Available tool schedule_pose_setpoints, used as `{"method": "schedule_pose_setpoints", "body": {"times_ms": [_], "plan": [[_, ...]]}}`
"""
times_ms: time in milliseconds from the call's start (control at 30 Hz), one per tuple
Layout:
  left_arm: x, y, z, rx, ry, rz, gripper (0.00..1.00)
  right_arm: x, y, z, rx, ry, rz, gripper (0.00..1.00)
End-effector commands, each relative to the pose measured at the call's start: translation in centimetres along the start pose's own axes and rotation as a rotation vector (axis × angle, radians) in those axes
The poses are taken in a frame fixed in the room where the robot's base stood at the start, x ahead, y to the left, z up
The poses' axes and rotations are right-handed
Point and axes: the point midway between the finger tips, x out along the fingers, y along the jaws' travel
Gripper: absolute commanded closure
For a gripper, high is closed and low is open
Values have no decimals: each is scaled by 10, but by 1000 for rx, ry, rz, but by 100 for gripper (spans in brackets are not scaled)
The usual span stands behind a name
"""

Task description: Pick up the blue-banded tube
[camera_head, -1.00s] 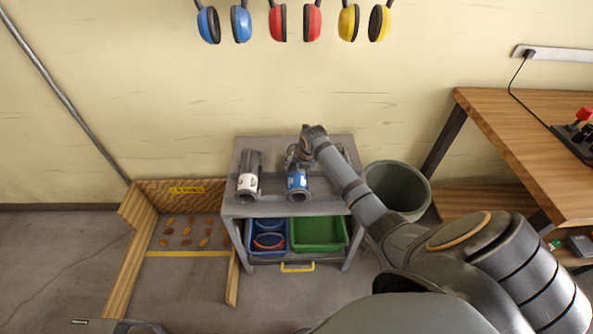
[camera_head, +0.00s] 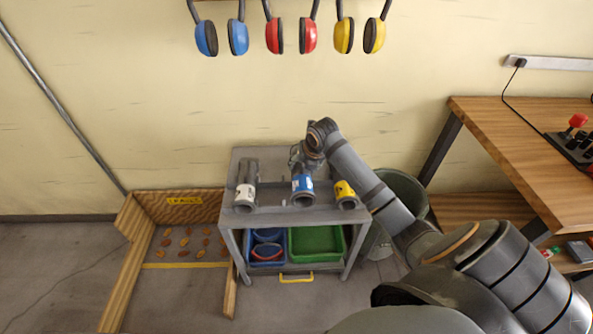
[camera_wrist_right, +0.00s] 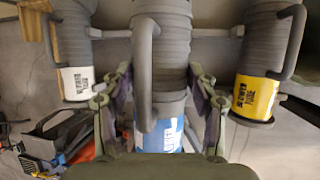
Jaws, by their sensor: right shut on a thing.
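The blue-banded tube (camera_head: 302,184) is a grey ribbed tube with a handle and a blue label band, at the middle of the grey cart's top. It also shows in the right wrist view (camera_wrist_right: 172,135), large and central. My right gripper (camera_head: 300,160) is shut on it, with one finger on each side of the body in the wrist view (camera_wrist_right: 160,95). The tube looks slightly raised against its neighbours; its lower end is hidden in the wrist view. My left gripper is not in view.
Below are a blue bin (camera_head: 252,247) and a green tray (camera_head: 316,244). A grey bin (camera_head: 408,192) and wooden bench (camera_head: 500,130) are right.

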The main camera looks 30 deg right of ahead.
Motion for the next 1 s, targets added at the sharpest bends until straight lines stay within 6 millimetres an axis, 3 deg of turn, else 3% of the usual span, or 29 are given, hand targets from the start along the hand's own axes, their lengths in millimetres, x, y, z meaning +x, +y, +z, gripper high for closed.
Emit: {"method": "schedule_pose_setpoints", "body": {"times_ms": [33,200,400,1000], "plan": [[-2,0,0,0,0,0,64,-16,-4,-3,-9,-5,-6,82],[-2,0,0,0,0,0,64,-48,-23,-30,-11,0,-10,82],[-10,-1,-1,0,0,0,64,-70,-33,-44,-6,0,-9,82],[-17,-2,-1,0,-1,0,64,-83,-38,-56,-1,1,1,82]]}}
